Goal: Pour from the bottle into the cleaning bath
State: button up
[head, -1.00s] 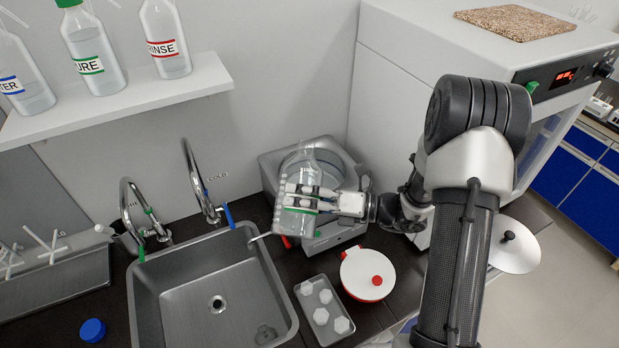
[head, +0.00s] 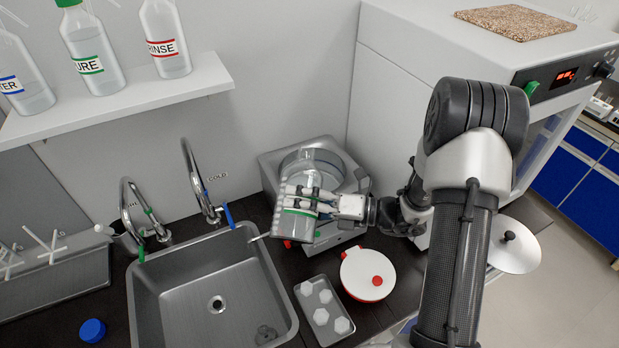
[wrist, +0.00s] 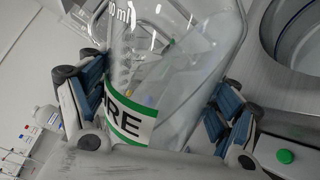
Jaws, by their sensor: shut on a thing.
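My gripper (head: 296,200) is shut around a clear bottle (head: 278,226) with a green-edged label. In the wrist view the bottle (wrist: 175,80) sits between both finger pads, and its label reads "RE" at the end. The bottle is tilted in the head view, its base toward the lower left and its upper end toward the bath's round opening. The cleaning bath (head: 352,180) is a grey box with a round basin, just behind the bottle. The basin rim also shows at the upper right of the wrist view (wrist: 270,38). I cannot tell whether liquid is leaving the bottle.
A sink (head: 180,290) with two taps lies left of the bath. A white lidded pot with a red knob (head: 368,274) and a metal tray (head: 318,338) with several white pieces stand in front. A shelf (head: 130,100) holds labelled bottles. A white-grey cabinet (head: 430,50) stands right.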

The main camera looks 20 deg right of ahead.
jog(key=shift+s+a+r+m+p, duration=0.1)
jog(key=shift+s+r+m+p, duration=0.25)
jog(key=shift+m+p, duration=0.45)
dwell(0.7)
jog(key=shift+w+r+m+p, duration=0.4)
jog(key=shift+m+p, duration=0.4)
jog(key=shift+p, duration=0.55)
jog(key=shift+w+d+f+m+p, duration=0.2)
jog(key=shift+f+m+p, duration=0.4)
jog(key=shift+m+p, duration=0.3)
dwell(0.8)
jog(key=shift+r+m+p, duration=0.15)
jog(key=shift+m+p, duration=0.25)
jog(key=shift+p, duration=0.25)
dwell(2.8)
